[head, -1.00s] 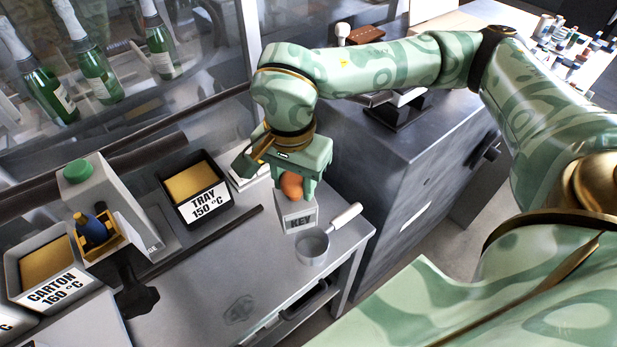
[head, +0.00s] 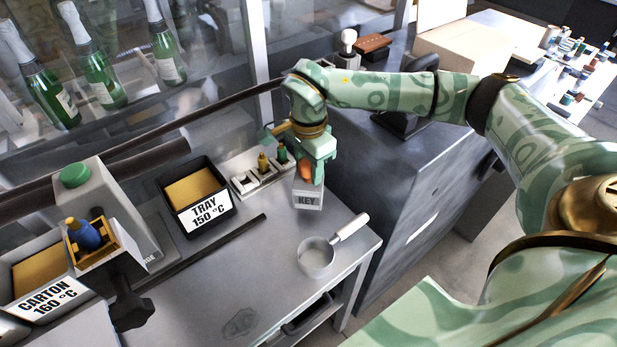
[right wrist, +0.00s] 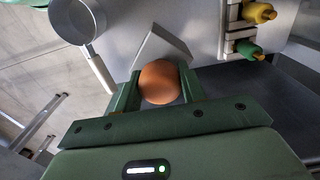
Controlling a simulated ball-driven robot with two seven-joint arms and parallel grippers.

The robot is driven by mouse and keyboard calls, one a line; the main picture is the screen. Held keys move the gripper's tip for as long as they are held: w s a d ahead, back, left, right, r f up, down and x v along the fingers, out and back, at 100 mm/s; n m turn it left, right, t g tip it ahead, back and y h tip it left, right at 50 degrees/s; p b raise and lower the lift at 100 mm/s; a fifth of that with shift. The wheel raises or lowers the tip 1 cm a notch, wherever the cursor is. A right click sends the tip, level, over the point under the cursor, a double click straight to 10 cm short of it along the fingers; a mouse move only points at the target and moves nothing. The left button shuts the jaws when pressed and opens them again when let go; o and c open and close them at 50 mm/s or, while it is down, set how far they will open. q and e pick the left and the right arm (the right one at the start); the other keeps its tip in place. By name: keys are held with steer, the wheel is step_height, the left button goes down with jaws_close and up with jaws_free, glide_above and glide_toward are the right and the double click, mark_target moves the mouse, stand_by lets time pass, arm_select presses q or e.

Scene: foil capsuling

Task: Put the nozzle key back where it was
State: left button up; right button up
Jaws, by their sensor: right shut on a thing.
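The nozzle key shows as a rounded orange handle (head: 305,172); it also shows in the right wrist view (right wrist: 160,82). My right gripper (head: 312,168) is shut on this handle, one finger on each side. The handle is directly over the grey block labelled KEY (head: 308,200), whose pale top shows beyond the handle in the right wrist view (right wrist: 160,46). The key's lower part is hidden, so I cannot tell how far it sits in the block. My left gripper is not in view.
A small pan (head: 316,258) with a white handle lies in front of the block. A rack (head: 245,184) with yellow and green nozzles stands to its left, close to my right gripper. The TRAY bin (head: 167,196) is further left. The front worktop is mostly clear.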

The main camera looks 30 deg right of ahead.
steer(key=shift+w+d+f, duration=0.15)
steer(key=shift+f, duration=0.1)
steer(key=shift+w+d+f+b, duration=0.15)
steer(key=shift+f+b, duration=0.35)
steer(key=shift+f, duration=1.3)
steer(key=shift+f, duration=0.1)
steer(key=o, duration=1.1)
steer(key=shift+o, duration=0.2)
step_height(320, 180, up, 12)
steer(key=shift+r+p, duration=0.2)
steer(key=shift+p, duration=1.05)
steer(key=shift+f, duration=0.1)
